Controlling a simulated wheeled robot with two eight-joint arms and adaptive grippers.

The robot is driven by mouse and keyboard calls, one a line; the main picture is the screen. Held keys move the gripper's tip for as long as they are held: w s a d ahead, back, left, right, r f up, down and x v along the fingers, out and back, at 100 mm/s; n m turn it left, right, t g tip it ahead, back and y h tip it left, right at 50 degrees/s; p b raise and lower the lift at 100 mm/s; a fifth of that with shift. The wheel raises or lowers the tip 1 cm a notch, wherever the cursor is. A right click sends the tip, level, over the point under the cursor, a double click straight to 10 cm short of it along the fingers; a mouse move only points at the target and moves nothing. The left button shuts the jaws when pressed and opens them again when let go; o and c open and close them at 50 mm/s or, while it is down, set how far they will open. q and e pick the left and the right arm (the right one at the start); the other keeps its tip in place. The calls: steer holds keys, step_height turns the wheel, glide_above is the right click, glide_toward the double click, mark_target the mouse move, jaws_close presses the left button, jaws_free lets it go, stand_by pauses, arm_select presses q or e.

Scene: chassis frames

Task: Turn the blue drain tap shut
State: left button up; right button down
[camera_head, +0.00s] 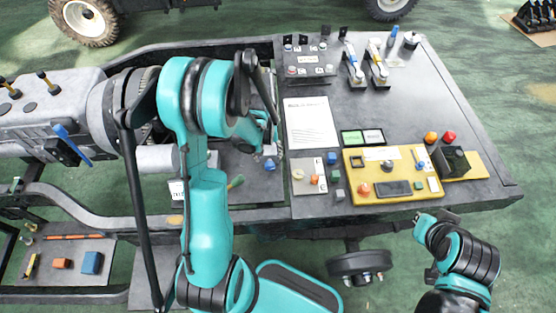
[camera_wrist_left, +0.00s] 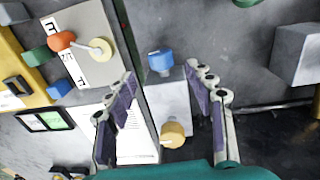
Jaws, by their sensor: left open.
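The blue tap knob (camera_wrist_left: 160,62) stands on a grey block in the left wrist view. It also shows in the head view (camera_head: 270,165), left of the plate with letters. My left gripper (camera_wrist_left: 163,74) is open, its two fingers spread with the blue knob between and just beyond the tips; I cannot tell whether they touch it. In the head view my left gripper (camera_head: 268,143) is partly hidden by its own arm. A yellow knob (camera_wrist_left: 172,133) sits nearer the palm. My right gripper (camera_head: 432,224) is at the lower right, its fingers not clear.
A yellow panel (camera_head: 400,195) lies at right on the grey deck (camera_head: 420,100). A grey box (camera_wrist_left: 296,55) is at right in the wrist view.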

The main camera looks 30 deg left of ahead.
mark_target(269, 164)
arm_select(q)
step_height(269, 164, down, 7)
steer(key=shift+w+d+b, duration=0.1)
steer(key=shift+d+b, duration=0.05)
steer(key=shift+b, duration=0.85)
